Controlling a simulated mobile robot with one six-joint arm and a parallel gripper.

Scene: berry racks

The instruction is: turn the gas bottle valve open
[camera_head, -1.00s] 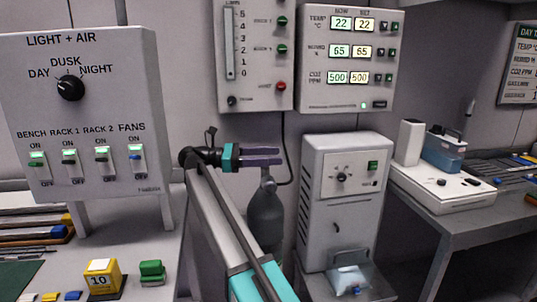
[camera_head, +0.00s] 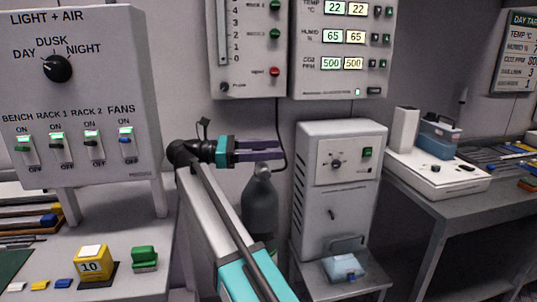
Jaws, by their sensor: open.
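The gas bottle (camera_head: 260,207) is a dark grey cylinder standing upright between the bench and the white cabinet. Its neck and valve (camera_head: 262,168) show just below my gripper's fingers; the valve handle itself is too small or too covered to make out. My gripper (camera_head: 282,150) has purple fingers and a teal band, and points right, level with the bottle's top. A gap shows between the two fingers, with nothing held. The fingers appear just above or in front of the valve; I cannot tell whether they touch it. My arm hides the bottle's lower left side.
A white cabinet (camera_head: 337,200) with a knob stands right of the bottle. The LIGHT + AIR panel (camera_head: 75,100) is on the left, over a bench with a yellow block (camera_head: 93,262) and a green block (camera_head: 144,257). A dark hose (camera_head: 279,125) hangs down the wall behind my gripper.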

